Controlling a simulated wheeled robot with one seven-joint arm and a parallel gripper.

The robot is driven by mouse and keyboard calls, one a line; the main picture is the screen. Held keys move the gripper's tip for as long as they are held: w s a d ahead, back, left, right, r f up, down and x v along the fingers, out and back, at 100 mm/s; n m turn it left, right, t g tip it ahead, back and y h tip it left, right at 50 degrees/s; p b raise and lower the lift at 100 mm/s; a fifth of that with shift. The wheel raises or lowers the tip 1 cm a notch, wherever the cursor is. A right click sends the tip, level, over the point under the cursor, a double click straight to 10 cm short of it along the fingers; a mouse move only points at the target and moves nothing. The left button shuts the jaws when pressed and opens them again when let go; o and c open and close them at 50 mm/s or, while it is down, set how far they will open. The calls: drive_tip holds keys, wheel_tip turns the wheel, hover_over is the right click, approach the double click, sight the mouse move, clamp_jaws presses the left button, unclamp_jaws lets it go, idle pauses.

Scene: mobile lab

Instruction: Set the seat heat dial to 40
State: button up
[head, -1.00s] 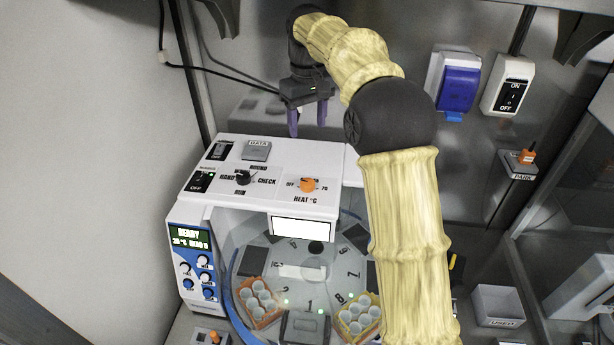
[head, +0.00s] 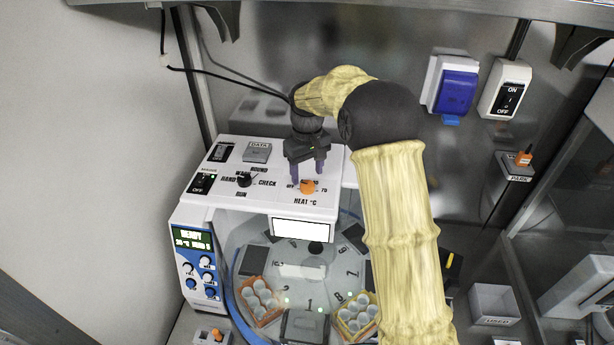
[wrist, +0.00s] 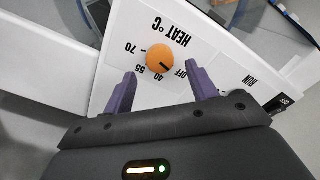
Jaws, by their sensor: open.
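The orange heat dial (head: 307,186) is on the white top panel of the machine, above the "HEAT °C" label. In the wrist view the dial (wrist: 160,58) has OFF, 40, 55 and 70 marked around it. Its dark pointer line faces toward the OFF side. My gripper (head: 307,176) is open just above and behind the dial. In the wrist view its purple fingers (wrist: 163,82) stand apart on either side of the dial's near edge, and no contact shows. In the head view the fingers partly hide the OFF marking.
A black HAND/CHECK knob (head: 244,180) is left of the dial. Below is a numbered carousel (head: 290,282) with tube racks. A blue-covered socket (head: 452,88) is on the back wall.

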sight(307, 184)
drive_tip(key=shift+f+p, duration=0.45)
drive_tip(key=shift+f, duration=1.45)
drive_tip(key=shift+c, duration=0.3)
drive_tip(key=c, duration=0.9)
drive_tip(key=shift+m, duration=0.3)
drive_tip(key=m+b, duration=0.1)
drive_tip(key=m, duration=0.8)
drive_tip(key=shift+b, duration=0.35)
